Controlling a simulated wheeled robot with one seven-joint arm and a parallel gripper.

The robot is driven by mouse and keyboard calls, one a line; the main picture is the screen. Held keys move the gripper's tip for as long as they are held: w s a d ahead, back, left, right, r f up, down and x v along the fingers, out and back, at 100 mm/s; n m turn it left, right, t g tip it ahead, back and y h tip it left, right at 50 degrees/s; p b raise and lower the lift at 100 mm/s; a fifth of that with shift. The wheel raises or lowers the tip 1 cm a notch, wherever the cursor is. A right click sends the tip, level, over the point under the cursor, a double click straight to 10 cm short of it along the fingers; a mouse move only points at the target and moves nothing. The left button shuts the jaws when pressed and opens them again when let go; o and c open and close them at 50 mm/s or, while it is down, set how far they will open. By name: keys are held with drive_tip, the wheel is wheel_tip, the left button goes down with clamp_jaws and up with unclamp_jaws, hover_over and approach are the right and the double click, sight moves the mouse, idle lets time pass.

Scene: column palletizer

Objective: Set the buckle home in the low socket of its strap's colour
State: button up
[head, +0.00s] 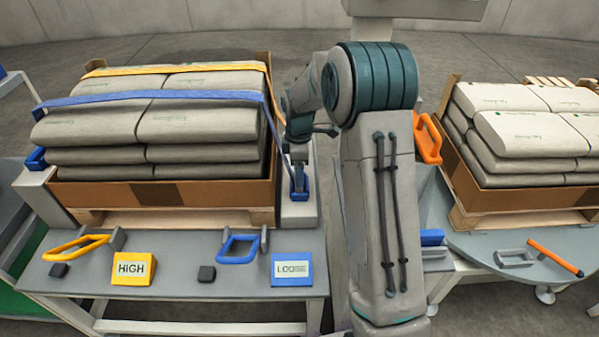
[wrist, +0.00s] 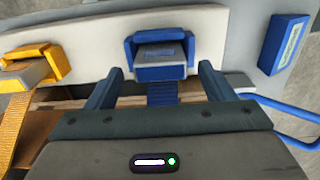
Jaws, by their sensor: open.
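A blue strap (head: 160,97) runs across the front of the bags and down the right side of the load to a low blue socket (head: 305,190). In the wrist view the blue socket (wrist: 133,47) is at top centre, with a blue-and-grey buckle (wrist: 160,73) in its mouth and the blue strap (wrist: 163,92) leading from it. I cannot tell how deeply the buckle sits. My gripper (head: 298,165) is just above this socket. In the wrist view its fingers (wrist: 158,80) are open, spread either side of the buckle and strap, apparently not touching them.
A yellow socket (wrist: 55,62) with a yellow strap (wrist: 14,115) stands left in the wrist view. A second bag pallet (head: 520,125) stands right.

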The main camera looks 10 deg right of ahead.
drive_tip(key=s+r+m+p, duration=0.1)
drive_tip(key=s+r+m, duration=0.15)
drive_tip(key=r, duration=0.35)
drive_tip(key=s+r+m+p, duration=0.1)
drive_tip(key=s+r, duration=0.3)
drive_tip(key=r, duration=0.3)
drive_tip(key=s+m+t, duration=0.1)
drive_tip(key=s+m, duration=1.1)
drive_tip(key=s, duration=1.1)
drive_tip(key=shift+d+r, duration=0.2)
drive_tip(key=shift+r, duration=0.15)
drive_tip(key=shift+r, duration=0.1)
wheel_tip(320, 180, up, 22)
drive_tip(key=t+p, duration=0.1)
drive_tip(key=p, duration=1.9)
drive_tip(key=shift+a+r+t, duration=0.2)
drive_tip(key=shift+t, duration=0.2)
